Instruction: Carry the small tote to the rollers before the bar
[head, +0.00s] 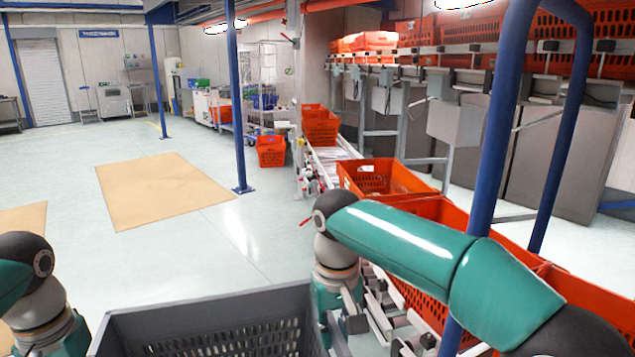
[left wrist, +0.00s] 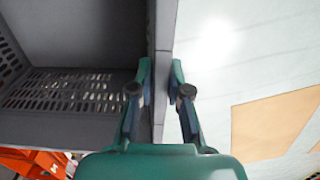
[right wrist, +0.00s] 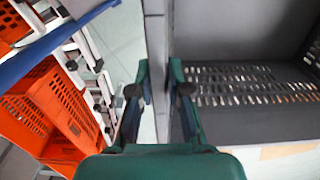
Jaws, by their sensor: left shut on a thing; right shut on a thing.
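The small tote is a dark grey, open-topped tote with slotted walls; its rim (head: 215,300) shows at the bottom of the head view. My left gripper (left wrist: 161,72) is shut on one side wall of the tote (left wrist: 70,92). In the head view its fingertips are hidden. My right gripper (right wrist: 159,72) is shut on the opposite wall (right wrist: 245,92). The visible inside of the tote looks empty. The rollers (head: 335,155) run away from me, right of the tote, partly covered by orange totes. A blue tubular bar (head: 497,110) stands at the right.
Orange totes (head: 362,178) line the conveyor on the right, close to my right arm. A blue post (head: 235,110) stands ahead on the left. A tan floor patch (head: 160,188) lies beyond. The pale floor at left and centre is largely clear.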

